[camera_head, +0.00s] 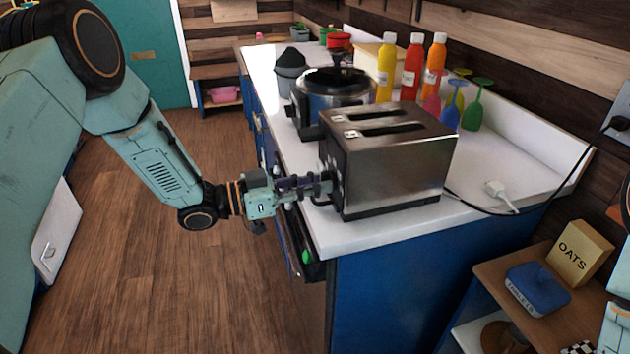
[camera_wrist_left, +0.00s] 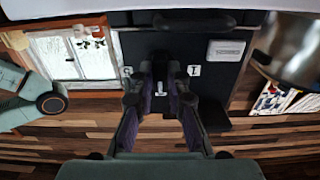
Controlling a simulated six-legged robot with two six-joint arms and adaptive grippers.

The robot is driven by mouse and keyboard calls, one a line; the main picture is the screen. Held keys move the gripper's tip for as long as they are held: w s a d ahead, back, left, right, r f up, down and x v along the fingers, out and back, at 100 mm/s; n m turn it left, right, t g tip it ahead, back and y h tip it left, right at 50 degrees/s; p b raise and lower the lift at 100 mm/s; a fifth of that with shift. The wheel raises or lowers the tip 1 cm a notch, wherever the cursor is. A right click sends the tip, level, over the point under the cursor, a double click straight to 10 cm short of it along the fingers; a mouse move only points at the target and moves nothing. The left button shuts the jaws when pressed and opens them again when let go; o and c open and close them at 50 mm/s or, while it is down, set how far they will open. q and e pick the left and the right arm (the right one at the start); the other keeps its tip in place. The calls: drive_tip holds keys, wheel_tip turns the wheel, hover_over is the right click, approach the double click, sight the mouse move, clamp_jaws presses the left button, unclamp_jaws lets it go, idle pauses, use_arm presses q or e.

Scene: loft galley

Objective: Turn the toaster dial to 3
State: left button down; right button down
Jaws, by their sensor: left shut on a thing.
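The toaster (camera_head: 395,170) is a brushed-metal box with two long slots, standing on the white counter near its front corner. My left gripper (camera_head: 328,187) is at the toaster's dark control end, level with its lower part. In the left wrist view the fingers (camera_wrist_left: 160,88) reach to the black control face (camera_wrist_left: 205,90) and are shut on the toaster dial, which they mostly hide. Small white markings show on both sides of the fingertips. I cannot read the dial's setting. My right gripper is out of view.
A dark pot-like appliance (camera_head: 333,92) stands behind the toaster. Yellow, red and orange bottles (camera_head: 412,68) and coloured goblets (camera_head: 473,105) stand along the wall. A black cord (camera_head: 560,190) crosses the counter at right. The wooden floor (camera_head: 170,285) beside the counter is clear.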

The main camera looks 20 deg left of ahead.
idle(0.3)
use_arm(q)
drive_tip(key=c, duration=1.3)
unclamp_jaws()
drive_tip(key=shift+a, duration=0.1)
drive_tip(key=v, duration=1.1)
drive_tip(key=shift+s+a, duration=0.25)
drive_tip(key=shift+s, duration=0.1)
